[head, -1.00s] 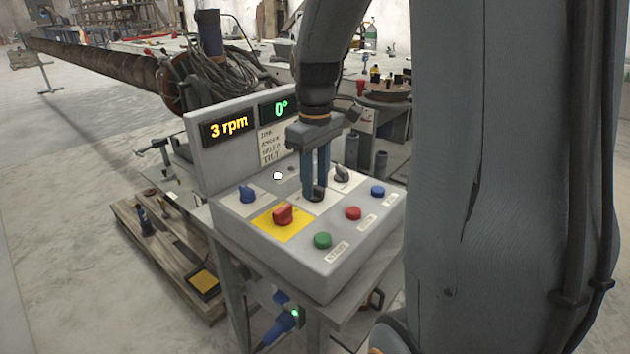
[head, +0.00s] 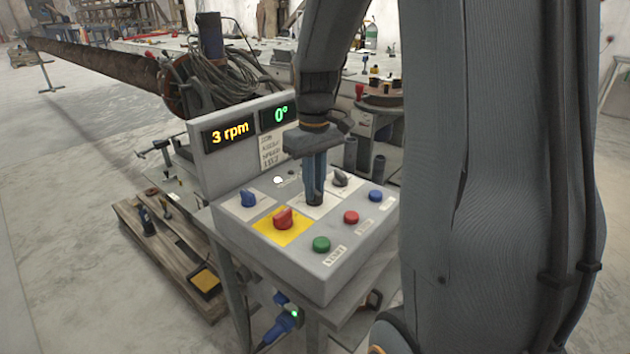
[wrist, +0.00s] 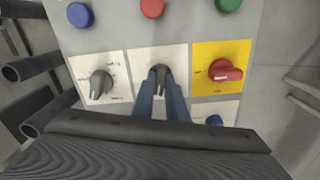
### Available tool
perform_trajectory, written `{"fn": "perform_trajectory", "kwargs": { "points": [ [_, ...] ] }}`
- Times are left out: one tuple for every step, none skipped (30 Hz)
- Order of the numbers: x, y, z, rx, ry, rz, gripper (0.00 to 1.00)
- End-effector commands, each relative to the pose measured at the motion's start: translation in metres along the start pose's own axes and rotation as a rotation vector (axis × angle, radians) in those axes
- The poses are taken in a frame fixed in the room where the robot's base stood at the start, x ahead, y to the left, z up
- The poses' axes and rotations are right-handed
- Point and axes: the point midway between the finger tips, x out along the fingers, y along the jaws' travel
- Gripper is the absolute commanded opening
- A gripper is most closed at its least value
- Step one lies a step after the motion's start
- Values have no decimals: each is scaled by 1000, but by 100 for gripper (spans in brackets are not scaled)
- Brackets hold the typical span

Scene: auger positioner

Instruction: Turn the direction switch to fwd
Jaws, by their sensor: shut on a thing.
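My gripper (head: 315,200) points down at the sloped control panel (head: 300,262). Its blue-grey fingers are shut on a dark knob (wrist: 160,75) on the middle white plate, which the head view mostly hides.
A red knob (head: 283,217) on yellow and a blue knob (head: 248,199) sit close by. Green (head: 321,244), red (head: 351,217) and blue (head: 376,195) buttons line the near right edge. Displays (head: 229,133) read 3 rpm and 0°. Dark upright tubes (head: 350,152) stand behind the panel.

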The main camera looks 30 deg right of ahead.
Motion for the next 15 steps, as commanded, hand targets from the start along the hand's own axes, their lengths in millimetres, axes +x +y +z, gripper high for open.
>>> {"fn": "perform_trajectory", "kwargs": {
  "points": [
    [-3,0,1,40,-2,0,0],
    [-3,0,1,66,-2,0,0],
    [-3,0,1,102,-2,0,0],
    [-3,0,1,127,-2,0,0],
    [-3,0,1,153,-2,0,0],
    [-3,0,1,188,-2,0,0],
    [-3,0,1,213,-1,0,0],
    [-2,0,1,238,-1,0,0],
    [-2,0,1,270,-1,0,0],
    [-2,0,1,293,-1,0,0],
    [-2,0,1,315,-1,0,0],
    [-2,0,1,344,-1,0,0],
    [-2,0,1,364,-1,0,0],
    [-2,0,1,384,-1,0,0],
    [-2,0,0,408,-1,0,0]
  ]
}}
